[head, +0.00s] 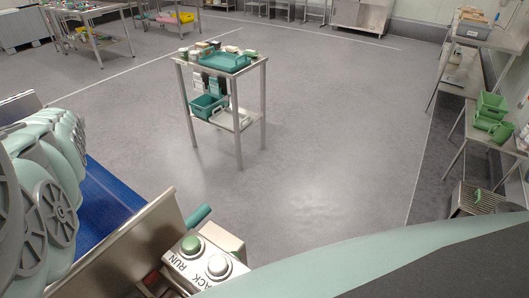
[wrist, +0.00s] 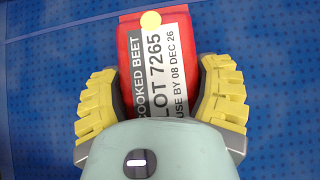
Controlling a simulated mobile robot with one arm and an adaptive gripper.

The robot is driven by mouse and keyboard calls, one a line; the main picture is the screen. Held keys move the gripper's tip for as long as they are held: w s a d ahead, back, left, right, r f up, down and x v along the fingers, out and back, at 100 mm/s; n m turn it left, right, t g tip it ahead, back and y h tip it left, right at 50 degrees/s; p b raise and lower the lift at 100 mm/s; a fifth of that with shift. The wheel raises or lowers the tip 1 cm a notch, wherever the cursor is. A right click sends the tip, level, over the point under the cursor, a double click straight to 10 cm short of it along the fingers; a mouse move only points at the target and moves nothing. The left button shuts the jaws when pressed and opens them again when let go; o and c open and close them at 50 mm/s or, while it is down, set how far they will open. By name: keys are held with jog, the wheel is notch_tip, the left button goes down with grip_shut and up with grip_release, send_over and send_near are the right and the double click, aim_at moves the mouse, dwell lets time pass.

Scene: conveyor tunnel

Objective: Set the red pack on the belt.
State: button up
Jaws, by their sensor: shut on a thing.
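The red pack (wrist: 127,49) is between the yellow fingers of my gripper (wrist: 160,95) in the wrist view. Its white label reads "cooked beet", lot 7265, use by 08 Dec 26, and a yellow dot sits near its top edge. My gripper is shut on its sides. The blue belt (wrist: 45,60) lies behind the pack; I cannot tell whether the pack touches it. The belt (head: 100,205) also shows at the left of the head view, partly hidden by my arm. The pack and gripper are not visible in the head view.
A metal side rail (head: 135,240) edges the belt. A control box (head: 205,262) with a green RUN button and a white button stands beside it. A steel table (head: 222,68) with a teal tray stands mid-floor. Shelves with green bins (head: 490,110) line the right wall. Open floor lies between.

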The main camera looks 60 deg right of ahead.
jog(key=o, duration=1.3)
jog(key=shift+r, duration=0.1)
jog(key=shift+b+v, duration=1.4)
jog(key=shift+v, duration=4.6)
